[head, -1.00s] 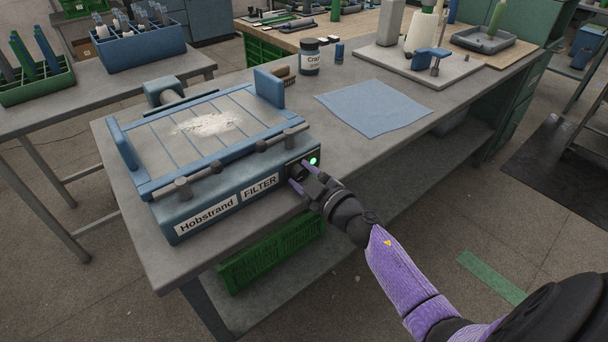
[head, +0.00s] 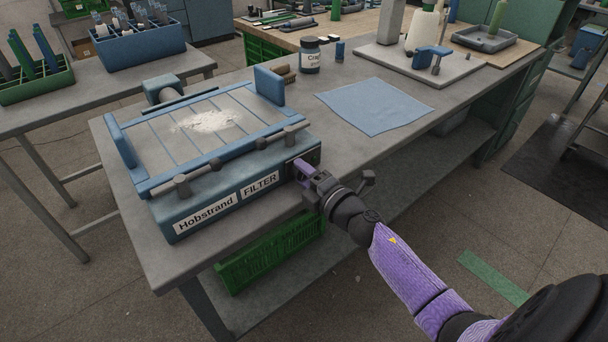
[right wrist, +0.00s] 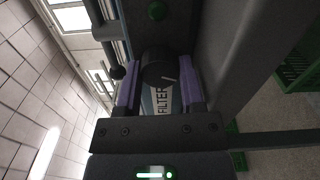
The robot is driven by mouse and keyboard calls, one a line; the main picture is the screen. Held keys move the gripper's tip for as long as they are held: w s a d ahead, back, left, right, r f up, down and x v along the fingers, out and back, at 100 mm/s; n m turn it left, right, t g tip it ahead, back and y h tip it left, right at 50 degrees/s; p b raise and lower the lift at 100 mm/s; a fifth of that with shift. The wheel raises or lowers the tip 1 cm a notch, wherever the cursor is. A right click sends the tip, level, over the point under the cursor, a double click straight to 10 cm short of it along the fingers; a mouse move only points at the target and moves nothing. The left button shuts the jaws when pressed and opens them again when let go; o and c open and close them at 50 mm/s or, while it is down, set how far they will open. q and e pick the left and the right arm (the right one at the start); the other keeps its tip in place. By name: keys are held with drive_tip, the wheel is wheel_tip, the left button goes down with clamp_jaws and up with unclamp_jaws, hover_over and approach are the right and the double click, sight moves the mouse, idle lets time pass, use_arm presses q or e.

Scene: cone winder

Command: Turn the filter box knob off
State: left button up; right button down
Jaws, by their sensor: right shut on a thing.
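The blue filter box (head: 222,195), labelled Hobstrand FILTER, stands at the near left end of the grey bench. My right gripper (head: 303,170) is at the dark panel on the right end of its front face. In the right wrist view, the round black knob (right wrist: 158,68) with a pale pointer line sits between the purple fingers of my right gripper (right wrist: 160,88), which is shut on it. In the head view the knob is hidden by the gripper. My left gripper is not in view.
White powder (head: 207,121) lies on the box's slatted top. A brush (head: 285,74), a dark jar (head: 310,56) and a blue cloth (head: 374,106) lie behind and to the right. A green crate (head: 270,254) sits on the shelf below. The aisle floor right of the bench is clear.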

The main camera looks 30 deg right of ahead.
drive_tip(key=shift+f+n, duration=0.1)
drive_tip(key=shift+n, duration=1)
drive_tip(key=shift+n+b, duration=0.3)
drive_tip(key=shift+n, duration=0.4)
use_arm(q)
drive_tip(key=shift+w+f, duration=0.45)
use_arm(e)
drive_tip(key=shift+n, duration=0.3)
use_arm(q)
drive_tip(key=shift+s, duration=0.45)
use_arm(e)
drive_tip(key=shift+c, duration=1)
unclamp_jaws()
drive_tip(key=shift+s, duration=0.1)
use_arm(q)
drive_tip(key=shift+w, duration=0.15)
